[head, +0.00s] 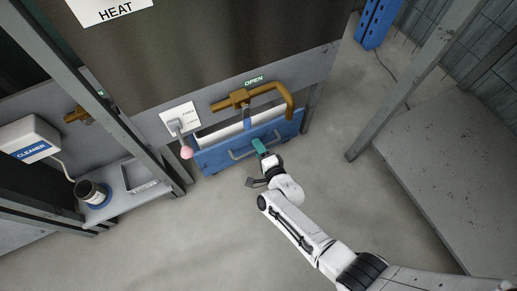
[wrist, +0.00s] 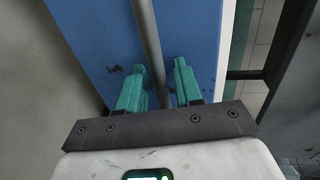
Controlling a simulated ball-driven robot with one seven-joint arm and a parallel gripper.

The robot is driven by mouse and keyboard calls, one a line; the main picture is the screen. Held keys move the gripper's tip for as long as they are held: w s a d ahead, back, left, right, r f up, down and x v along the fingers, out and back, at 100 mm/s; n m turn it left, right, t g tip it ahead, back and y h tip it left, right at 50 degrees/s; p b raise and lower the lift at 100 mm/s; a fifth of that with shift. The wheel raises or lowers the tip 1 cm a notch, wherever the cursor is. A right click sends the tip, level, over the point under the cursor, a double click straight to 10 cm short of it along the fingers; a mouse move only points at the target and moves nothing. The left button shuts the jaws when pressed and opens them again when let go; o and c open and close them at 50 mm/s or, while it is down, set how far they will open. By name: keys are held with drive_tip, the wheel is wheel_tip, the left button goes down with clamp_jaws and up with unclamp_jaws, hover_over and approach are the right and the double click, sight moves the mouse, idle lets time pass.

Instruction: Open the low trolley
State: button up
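The low trolley (head: 212,160) is a blue box with a grey bar handle (head: 238,155) on its front, under the large panel marked HEAT. It is tucked beneath the unit, with a pale strip showing behind its front edge. My gripper (head: 259,147) is at the right part of this handle. In the wrist view the teal fingers of my gripper (wrist: 160,68) stand apart, one on each side of the handle bar (wrist: 148,35), with a gap at the right finger. The blue front (wrist: 92,40) fills the background.
A shelf with a cup (head: 92,191) is farther left. A grey bench (head: 440,170) stands at right. The floor (head: 190,235) before the trolley is clear.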

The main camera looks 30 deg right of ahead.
clamp_jaws()
idle(0.6)
